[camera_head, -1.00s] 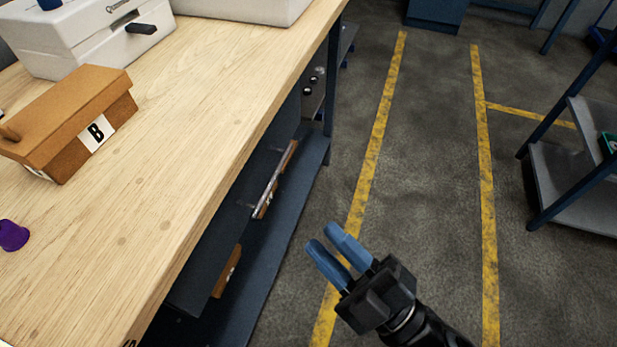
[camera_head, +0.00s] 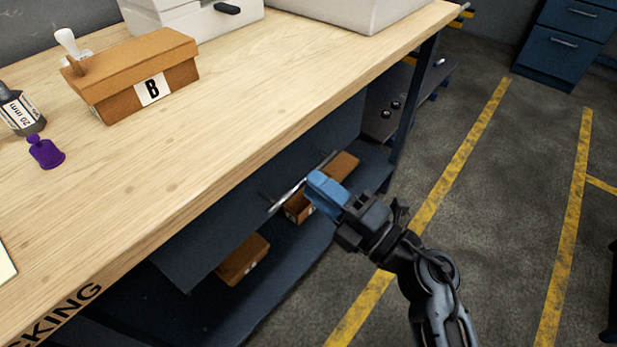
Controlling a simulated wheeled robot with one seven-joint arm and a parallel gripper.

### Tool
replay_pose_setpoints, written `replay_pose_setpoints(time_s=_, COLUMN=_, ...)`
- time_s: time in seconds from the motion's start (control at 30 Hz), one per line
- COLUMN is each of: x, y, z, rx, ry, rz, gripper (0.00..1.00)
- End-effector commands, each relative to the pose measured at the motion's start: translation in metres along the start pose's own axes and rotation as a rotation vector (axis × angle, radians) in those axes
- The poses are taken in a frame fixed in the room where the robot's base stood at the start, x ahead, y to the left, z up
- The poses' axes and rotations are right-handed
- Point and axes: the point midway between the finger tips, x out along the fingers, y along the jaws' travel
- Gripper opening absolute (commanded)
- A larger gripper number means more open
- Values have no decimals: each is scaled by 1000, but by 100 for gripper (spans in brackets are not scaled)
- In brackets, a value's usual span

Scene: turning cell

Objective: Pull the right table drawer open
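The table drawer front (camera_head: 225,228) is a dark blue panel under the wooden tabletop and appears shut. Its handle is a thin metal bar (camera_head: 284,200) standing out from the panel. My gripper (camera_head: 318,188), with blue fingers, is in front of the table with its fingertips close to the right half of the bar and overlapping it in the picture. I cannot tell whether the fingers touch or straddle the bar. The fingers overlap each other from this angle, so their gap is hidden.
The tabletop (camera_head: 225,110) holds a brown box marked B (camera_head: 150,80), a purple knob-like item (camera_head: 45,152) and a bottle (camera_head: 20,110). Brown bins (camera_head: 243,260) stand on the lower shelf. A table leg (camera_head: 405,110) is at the right. The floor (camera_head: 480,200) beside the table is clear.

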Motion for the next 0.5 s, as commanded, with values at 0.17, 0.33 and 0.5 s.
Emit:
replay_pose_setpoints(time_s=0.17, x=23, y=0, z=0, rx=0, ry=1, rz=0, gripper=29)
replay_pose_setpoints(time_s=0.33, x=32, y=0, z=0, rx=1, ry=0, rz=0, gripper=29)
replay_pose_setpoints(time_s=0.5, x=33, y=0, z=0, rx=1, ry=-1, rz=0, gripper=29)
